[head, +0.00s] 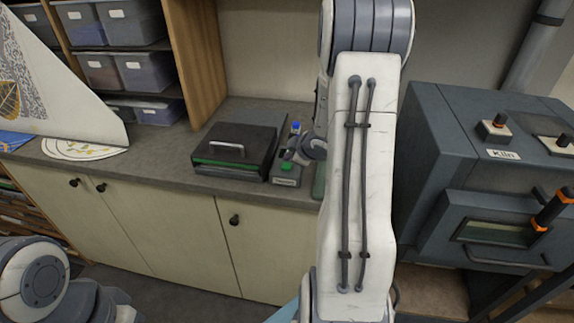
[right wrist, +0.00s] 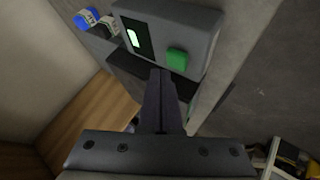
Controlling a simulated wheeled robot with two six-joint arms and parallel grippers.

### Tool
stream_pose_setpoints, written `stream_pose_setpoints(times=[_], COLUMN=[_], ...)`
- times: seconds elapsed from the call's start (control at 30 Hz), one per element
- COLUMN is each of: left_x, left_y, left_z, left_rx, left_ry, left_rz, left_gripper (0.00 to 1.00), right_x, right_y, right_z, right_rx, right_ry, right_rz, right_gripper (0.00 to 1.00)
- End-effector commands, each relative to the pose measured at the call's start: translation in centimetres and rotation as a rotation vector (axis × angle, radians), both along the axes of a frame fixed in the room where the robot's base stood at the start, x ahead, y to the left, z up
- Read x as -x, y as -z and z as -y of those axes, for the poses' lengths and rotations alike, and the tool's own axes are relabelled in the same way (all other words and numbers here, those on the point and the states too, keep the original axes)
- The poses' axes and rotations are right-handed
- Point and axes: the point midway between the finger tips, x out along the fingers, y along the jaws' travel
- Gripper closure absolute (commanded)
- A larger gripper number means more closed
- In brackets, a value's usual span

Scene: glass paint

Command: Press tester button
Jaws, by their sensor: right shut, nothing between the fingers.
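The tester is a small grey box (head: 284,180) on the counter, with a green button (head: 287,168) at its front end. In the right wrist view the tester (right wrist: 193,30) shows a dark panel with a lit display (right wrist: 133,39) beside the green button (right wrist: 177,57). My right gripper (head: 298,157) is shut and empty, over the tester. In the right wrist view its fingertips (right wrist: 160,73) are just short of the button; I cannot tell whether they touch the box. My left arm shows at the lower left of the head view, with its gripper out of view.
A black case with a handle (head: 235,146) stands left of the tester. A blue-capped bottle (head: 295,127) is behind it. The kiln (head: 420,140) stands at the right. Shelves with grey bins (head: 130,22) are at the back left. The counter front (head: 160,178) is clear.

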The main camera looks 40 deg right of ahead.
Motion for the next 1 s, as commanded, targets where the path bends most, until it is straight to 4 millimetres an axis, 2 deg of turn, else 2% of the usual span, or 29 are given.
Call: stream_pose_setpoints(times=[0.67,1.0], left_x=[0.00,0.00], left_y=[0.00,0.72], left_z=[0.00,0.00], left_rx=[0.000,0.000], left_ry=[0.000,0.000], left_rz=[0.000,0.000], left_gripper=[1.00,1.00], right_x=[0.00,0.07], right_y=[0.01,0.92], right_z=[-0.01,0.00], right_rx=[0.000,-0.001], right_ry=[0.000,0.001], right_rz=[0.000,0.000], right_gripper=[1.00,1.00])
